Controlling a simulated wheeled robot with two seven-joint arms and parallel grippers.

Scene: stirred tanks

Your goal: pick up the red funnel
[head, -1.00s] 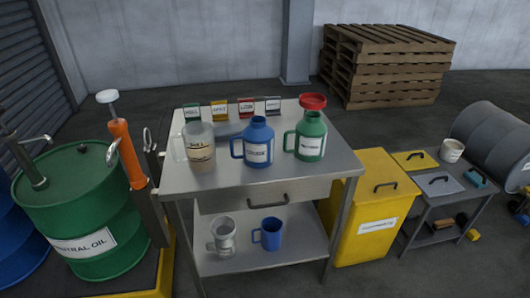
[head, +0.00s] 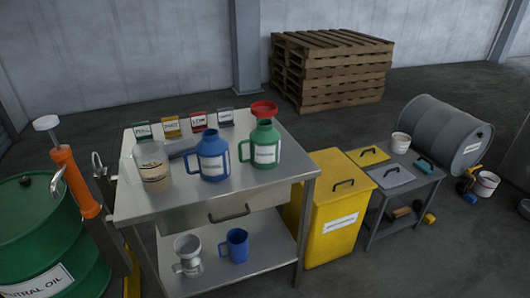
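The red funnel (head: 264,108) sits on top of the green jug (head: 263,143), over its mouth. The jug stands upright on the upper top of the steel table (head: 228,186), towards its back right. The funnel's lower part is hidden in or behind the jug's neck. A blue jug (head: 211,157) stands to the left of the green one, apart from it. Neither of my grippers is in view.
A clear beaker with tan liquid (head: 155,176) stands left of the blue jug. Several small labelled cards line the table's back. A yellow bin (head: 325,218) stands right of the table. A green drum (head: 48,238) and an orange pump (head: 75,180) stand left.

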